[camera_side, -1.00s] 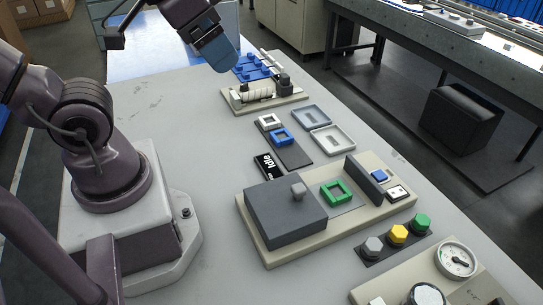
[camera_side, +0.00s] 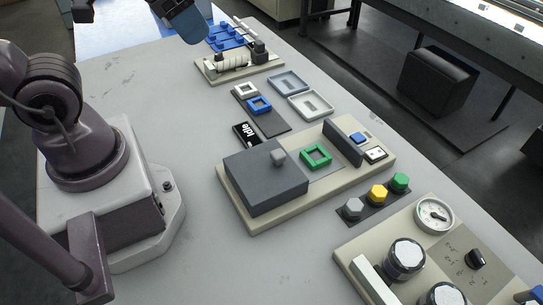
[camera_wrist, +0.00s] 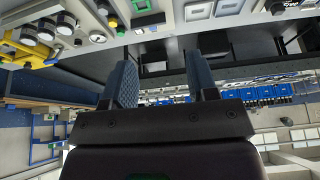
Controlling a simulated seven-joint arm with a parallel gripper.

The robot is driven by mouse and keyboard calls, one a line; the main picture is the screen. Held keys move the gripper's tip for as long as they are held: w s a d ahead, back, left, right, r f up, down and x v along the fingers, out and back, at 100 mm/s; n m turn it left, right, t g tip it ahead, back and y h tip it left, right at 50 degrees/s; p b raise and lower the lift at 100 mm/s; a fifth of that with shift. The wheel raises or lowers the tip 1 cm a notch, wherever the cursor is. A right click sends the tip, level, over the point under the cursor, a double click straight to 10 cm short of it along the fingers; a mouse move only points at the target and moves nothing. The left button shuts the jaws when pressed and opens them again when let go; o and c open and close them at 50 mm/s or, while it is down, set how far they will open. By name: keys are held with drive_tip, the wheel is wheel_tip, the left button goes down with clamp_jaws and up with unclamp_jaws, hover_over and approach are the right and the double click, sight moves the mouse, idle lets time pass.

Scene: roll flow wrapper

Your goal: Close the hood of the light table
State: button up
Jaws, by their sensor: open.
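The light table appears to be the beige base (camera_side: 262,222) in the middle of the bench in the side view. A dark grey box-shaped hood (camera_side: 262,178) with a small grey knob (camera_side: 278,156) sits on its left part. Right of the hood, a flat grey panel carries a green square frame (camera_side: 316,150), which is uncovered. A dark upright plate (camera_side: 343,141) stands beyond it. My gripper (camera_side: 190,24) is at the top of the side view, well away from the hood. In the wrist view my gripper (camera_wrist: 164,82) has its two fingers apart with nothing between them.
A dark tray (camera_side: 267,120) with white and blue frames, two grey trays (camera_side: 310,105) and an "Idle" display (camera_side: 245,134) lie behind. Coloured hex knobs (camera_side: 377,195) and a gauge panel (camera_side: 433,216) are in front. A roller fixture (camera_side: 240,65) stands near my gripper.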

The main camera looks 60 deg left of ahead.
drive_tip(key=w+d+f+m+g, duration=0.4)
drive_tip(key=w+f+m, duration=0.1)
drive_tip(key=w+f, duration=0.15)
drive_tip(key=m, duration=1.3)
approach(278, 153)
drive_tip(key=shift+g, duration=0.4)
drive_tip(key=f, duration=0.9)
drive_tip(key=shift+w+f, duration=0.1)
drive_tip(key=shift+w, duration=0.25)
